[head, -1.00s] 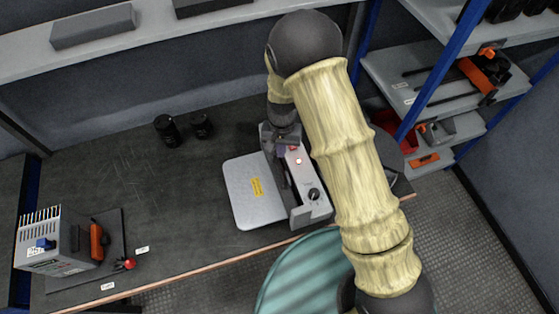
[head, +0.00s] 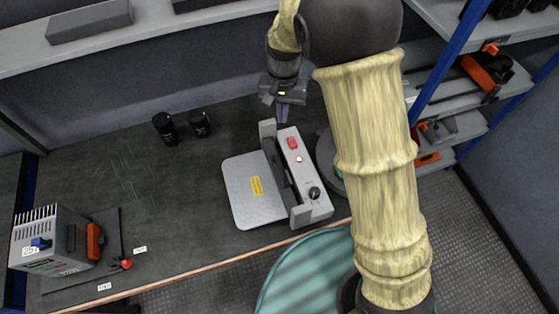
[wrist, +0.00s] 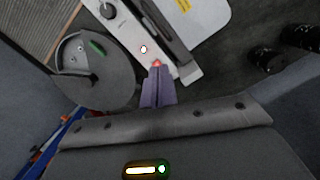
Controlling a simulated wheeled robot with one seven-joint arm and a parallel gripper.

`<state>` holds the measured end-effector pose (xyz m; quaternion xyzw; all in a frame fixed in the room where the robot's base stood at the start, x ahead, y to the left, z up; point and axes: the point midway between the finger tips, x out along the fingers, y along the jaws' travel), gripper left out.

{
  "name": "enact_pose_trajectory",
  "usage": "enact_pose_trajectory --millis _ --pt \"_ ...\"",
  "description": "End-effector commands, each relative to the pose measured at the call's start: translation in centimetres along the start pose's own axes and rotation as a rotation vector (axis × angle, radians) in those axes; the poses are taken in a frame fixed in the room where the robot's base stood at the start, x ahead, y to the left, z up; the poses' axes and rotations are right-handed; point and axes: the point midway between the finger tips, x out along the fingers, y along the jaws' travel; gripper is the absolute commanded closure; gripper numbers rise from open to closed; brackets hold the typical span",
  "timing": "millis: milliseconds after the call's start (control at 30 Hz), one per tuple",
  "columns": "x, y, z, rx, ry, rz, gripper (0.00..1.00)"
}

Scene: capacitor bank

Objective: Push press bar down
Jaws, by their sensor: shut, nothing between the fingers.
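The press machine (head: 309,200) stands on the bench, with a long pale housing, a black knob and a red button. A dark narrow bar (head: 281,174), apparently the press bar, runs along its left side between two end uprights; it looks low, but its exact height is unclear. The bar also shows in the wrist view (wrist: 168,32). My gripper (head: 282,113) is shut and empty, just beyond the machine's far end in the head view. In the wrist view my fingertips (wrist: 157,74) overlap the red button; contact is not clear.
A flat metal plate (head: 248,203) adjoins the machine's left side. Two black cylinders (head: 182,127) stand to its left at the back. A round grey object (wrist: 95,72) is close beside the housing. A grey box unit (head: 52,240) sits at far left. The bench middle-left is clear.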

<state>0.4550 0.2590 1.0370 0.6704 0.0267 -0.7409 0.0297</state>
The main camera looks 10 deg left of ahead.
Motion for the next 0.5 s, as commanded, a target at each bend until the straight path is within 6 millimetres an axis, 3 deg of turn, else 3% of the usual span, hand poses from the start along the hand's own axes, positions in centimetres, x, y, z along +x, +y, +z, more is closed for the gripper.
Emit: enact_pose_trajectory --millis 200,500 --pt "-2.7 0.0 0.0 0.000 0.000 0.000 1.00" --pt "-3.0 0.0 0.0 0.000 -0.001 0.000 1.00"
